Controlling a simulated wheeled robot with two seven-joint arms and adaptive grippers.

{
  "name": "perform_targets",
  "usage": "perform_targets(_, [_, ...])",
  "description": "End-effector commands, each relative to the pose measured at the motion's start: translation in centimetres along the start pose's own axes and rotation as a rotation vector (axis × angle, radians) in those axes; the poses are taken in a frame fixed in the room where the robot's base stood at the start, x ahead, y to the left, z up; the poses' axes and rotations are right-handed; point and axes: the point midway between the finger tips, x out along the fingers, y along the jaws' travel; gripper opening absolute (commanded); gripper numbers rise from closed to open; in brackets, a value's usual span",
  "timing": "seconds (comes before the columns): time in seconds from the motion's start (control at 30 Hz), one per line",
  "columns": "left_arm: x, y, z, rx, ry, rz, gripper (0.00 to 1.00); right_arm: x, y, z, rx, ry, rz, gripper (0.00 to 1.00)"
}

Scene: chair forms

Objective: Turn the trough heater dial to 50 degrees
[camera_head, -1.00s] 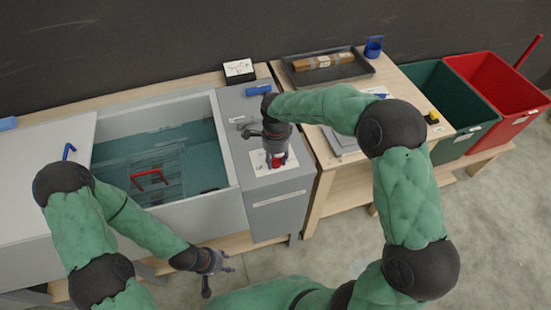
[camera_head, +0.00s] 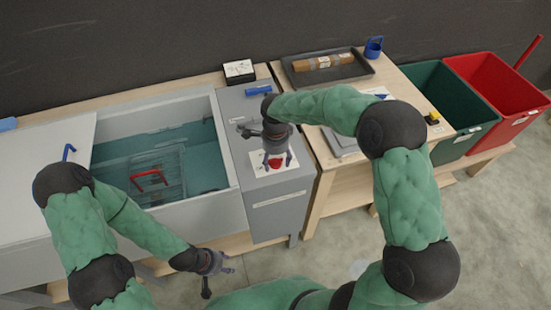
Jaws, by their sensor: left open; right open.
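The red heater dial (camera_head: 275,163) sits on a white scale plate (camera_head: 259,167) on top of the grey cabinet beside the trough (camera_head: 222,150). My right gripper (camera_head: 277,162) points down at the dial with its fingers open. The fingers are around or just above the dial; I cannot tell whether they touch it. The scale's markings are too small to read, and the hand hides part of the plate. My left gripper (camera_head: 219,273) is open and empty, low in front of the trough, away from the dial.
The trough holds water and a wire basket with a red handle (camera_head: 150,178). A blue object (camera_head: 259,90) and a black-and-white box (camera_head: 239,71) stand behind the dial. A wooden table with a dark tray (camera_head: 345,70) is on the right, then green and red bins (camera_head: 500,85).

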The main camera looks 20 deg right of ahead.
Motion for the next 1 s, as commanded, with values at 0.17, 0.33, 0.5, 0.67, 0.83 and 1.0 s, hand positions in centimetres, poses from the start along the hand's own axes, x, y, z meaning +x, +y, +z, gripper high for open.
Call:
perform_targets(0.17, [0.0, 0.0, 0.0, 0.0, 0.0, 0.0, 0.46, -1.1, -0.1, 0.0, 0.0, 0.0, -0.004, 0.65])
perform_targets(0.33, [0.0, 0.0, 0.0, 0.0, 0.0, 0.0, 0.46, -4.1, -0.1, 0.0, 0.0, -0.001, -0.005, 0.65])
perform_targets(0.5, [0.0, 0.0, 0.0, 0.0, 0.0, 0.0, 0.46, -7.5, -0.1, 0.1, 0.0, -0.001, -0.005, 0.65])
perform_targets(0.67, [0.0, 0.0, 0.0, 0.0, 0.0, 0.0, 0.46, -10.0, -0.1, 0.0, 0.001, 0.0, -0.003, 0.65])
perform_targets(0.83, [0.0, 0.0, 0.0, 0.0, 0.0, 0.0, 0.46, -11.6, -0.1, 0.0, 0.0, 0.0, -0.001, 0.65])
perform_targets(1.0, [0.0, 0.0, 0.0, 0.0, 0.0, 0.0, 0.46, -12.0, 0.0, 0.0, 0.0, 0.0, 0.0, 0.65])
